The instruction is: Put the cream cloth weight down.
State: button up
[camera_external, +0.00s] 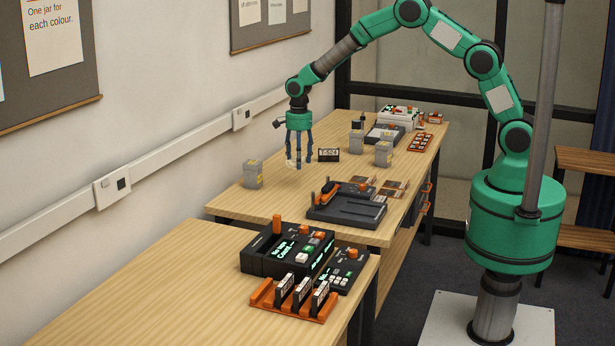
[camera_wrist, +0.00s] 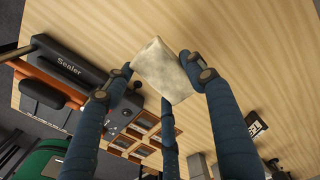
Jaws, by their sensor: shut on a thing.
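The cream cloth weight (camera_wrist: 165,68) is a small pale, mottled block in the wrist view. My gripper (camera_wrist: 158,78) has three blue fingers shut around it. In the external view my gripper (camera_external: 298,162) points down over the far wooden table (camera_external: 285,203), between a grey box and a small black sign. The weight (camera_external: 291,160) shows there as a pale patch at the fingertips. I cannot tell whether its underside touches the table.
A grey box (camera_external: 253,174) stands left of my gripper; the T-524 sign (camera_external: 329,155) and other grey boxes (camera_external: 383,154) stand to the right. The black sealer (camera_external: 347,207) lies toward the near edge.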

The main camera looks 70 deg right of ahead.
jog(key=n+p, duration=0.2)
send_over(313, 179)
jog(key=shift+a+r+b, duration=0.1)
jog(key=shift+a+b, duration=0.1)
jog(key=shift+b, duration=0.1)
jog(key=shift+f+b, duration=0.5)
jog(key=shift+f, duration=2.65)
jog(key=shift+f, duration=0.1)
jog(key=shift+f+b, duration=0.3)
jog(key=shift+f, duration=1.45)
jog(key=shift+f, duration=0.15)
jog(key=o, duration=1.5)
jog(key=shift+o, duration=0.2)
